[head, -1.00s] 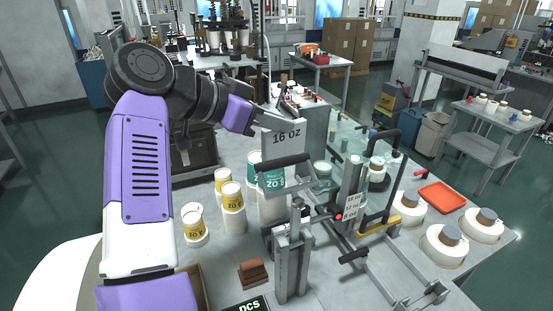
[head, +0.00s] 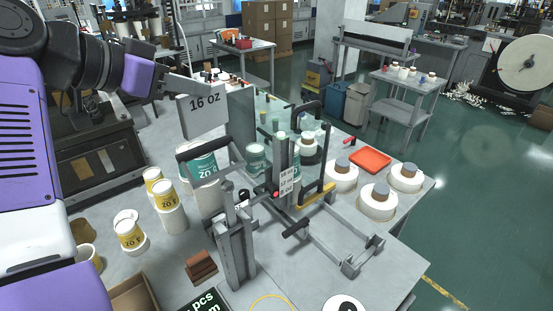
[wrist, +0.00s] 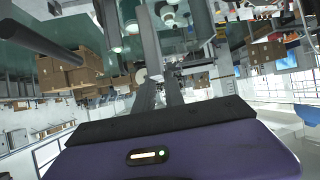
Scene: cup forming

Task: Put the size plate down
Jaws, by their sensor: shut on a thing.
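The size plate (head: 203,120) is a flat grey plate marked "16 oz". It hangs slightly tilted from my gripper (head: 190,88), whose fingers are shut on its upper part. The plate is in the air above the bench, behind the grey lever handle of the cup fixture (head: 236,240) as the head view sees it. In the wrist view my gripper fingers (wrist: 160,92) reach away from the purple wrist; I cannot tell the plate's edges clearly there.
Cup stacks with yellow labels (head: 170,210) and a teal-labelled cup (head: 203,166) stand left of the fixture. White rolls (head: 378,201) and an orange tray (head: 370,159) are at the right. A brown block (head: 201,266) lies in front. Bare bench shows at the front right.

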